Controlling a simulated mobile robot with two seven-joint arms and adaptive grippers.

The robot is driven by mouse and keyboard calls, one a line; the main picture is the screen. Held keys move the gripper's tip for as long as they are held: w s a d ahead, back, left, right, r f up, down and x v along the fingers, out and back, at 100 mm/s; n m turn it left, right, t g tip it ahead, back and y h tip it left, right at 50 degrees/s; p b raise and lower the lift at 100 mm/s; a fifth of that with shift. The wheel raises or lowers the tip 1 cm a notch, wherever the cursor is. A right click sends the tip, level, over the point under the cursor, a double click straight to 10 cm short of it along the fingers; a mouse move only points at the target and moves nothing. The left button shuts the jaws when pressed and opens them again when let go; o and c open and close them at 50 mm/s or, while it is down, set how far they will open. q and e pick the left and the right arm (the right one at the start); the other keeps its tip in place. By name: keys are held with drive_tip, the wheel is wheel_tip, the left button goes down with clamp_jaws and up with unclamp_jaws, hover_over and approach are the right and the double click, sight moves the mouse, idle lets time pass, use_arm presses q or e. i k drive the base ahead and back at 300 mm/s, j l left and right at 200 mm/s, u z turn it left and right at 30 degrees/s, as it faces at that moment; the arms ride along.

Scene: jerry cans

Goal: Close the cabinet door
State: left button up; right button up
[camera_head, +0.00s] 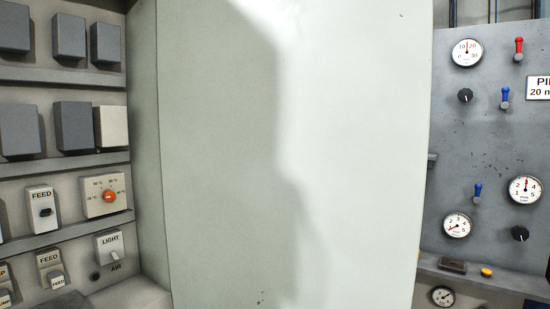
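A large pale grey-green panel (350,150), which looks like the cabinet door, fills the middle of the head view from top to bottom. A broad soft shadow falls over its left half. Its left edge meets a narrow pale side wall (145,130) next to the shelves. No handle or latch shows on the panel, and its top and bottom are cut off by the frame. I cannot tell from this view how far open it stands. Neither of my grippers is in view.
On the left are shelves (70,77) with grey boxes and modules labelled FEED and LIGHT (109,246). On the right, past the panel's edge, is a grey wall panel (490,120) with gauges, knobs and red and blue toggles. No floor shows.

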sight(294, 134)
drive_tip(key=k+u, duration=0.15)
drive_tip(key=u, duration=0.3)
drive_tip(key=k+u, duration=0.1)
drive_tip(key=u, duration=0.35)
drive_tip(key=k+j+u, duration=0.1)
drive_tip(key=u, duration=0.35)
drive_tip(key=l+u, duration=0.4)
drive_tip(key=l, duration=0.4)
drive_tip(key=k+l+u, duration=0.1)
drive_tip(key=l+u, duration=0.3)
drive_tip(key=l, duration=0.4)
drive_tip(key=k+l, duration=0.1)
drive_tip(key=l, duration=1)
drive_tip(key=k+l, duration=0.15)
drive_tip(key=l, duration=0.95)
drive_tip(key=k, duration=0.05)
